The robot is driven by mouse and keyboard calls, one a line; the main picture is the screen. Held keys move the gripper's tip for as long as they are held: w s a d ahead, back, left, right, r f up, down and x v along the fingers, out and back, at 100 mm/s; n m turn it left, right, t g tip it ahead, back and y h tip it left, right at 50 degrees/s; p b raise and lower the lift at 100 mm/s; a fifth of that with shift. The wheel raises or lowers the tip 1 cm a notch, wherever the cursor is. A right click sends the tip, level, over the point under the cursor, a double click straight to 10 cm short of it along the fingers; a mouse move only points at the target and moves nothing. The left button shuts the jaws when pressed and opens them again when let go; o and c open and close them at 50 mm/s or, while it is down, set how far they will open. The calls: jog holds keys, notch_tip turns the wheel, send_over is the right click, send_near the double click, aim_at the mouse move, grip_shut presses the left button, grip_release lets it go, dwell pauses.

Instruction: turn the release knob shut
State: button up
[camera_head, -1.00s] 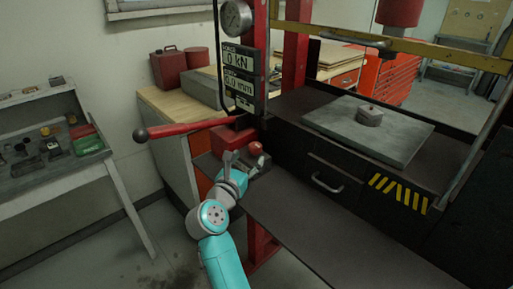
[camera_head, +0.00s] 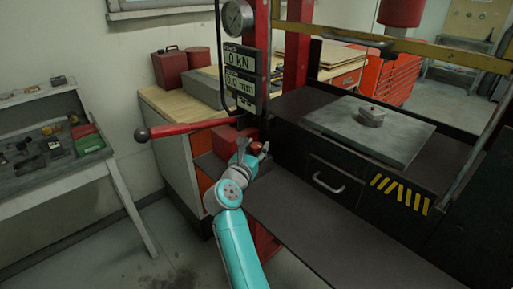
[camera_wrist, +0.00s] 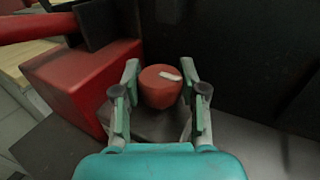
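The release knob (camera_wrist: 160,88) is a round red knob with a pale mark on its top, seen in the wrist view. It sits beside the red pump block (camera_wrist: 82,82). My gripper (camera_wrist: 161,80) is open, with one finger on each side of the knob. Small gaps seem to show between the fingers and the knob, and I cannot tell whether either touches. In the head view my gripper (camera_head: 252,150) is at the press's left side, and the knob is mostly hidden behind it.
A red lever with a black ball end (camera_head: 142,134) reaches left above the gripper. A display panel (camera_head: 241,75) and gauge (camera_head: 238,17) stand above. A dark press table (camera_head: 310,225) lies to the right, with a grey plate (camera_head: 400,140) further back.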

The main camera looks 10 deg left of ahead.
jog(key=c, duration=0.3)
jog(key=shift+h, duration=0.3)
jog(key=m+g+h, duration=0.2)
jog(key=m+h, duration=0.1)
jog(key=h, duration=0.2)
jog(key=shift+a+r+m, duration=0.1)
jog(key=shift+m, duration=0.3)
jog(key=shift+m+g+h, duration=2.2)
jog(key=shift+g+h, duration=0.1)
jog(key=shift+h, duration=0.3)
jog(key=shift+m+g+h, duration=0.4)
jog(key=shift+g, duration=0.1)
jog(key=o, duration=1.2)
jog(key=shift+c, duration=0.2)
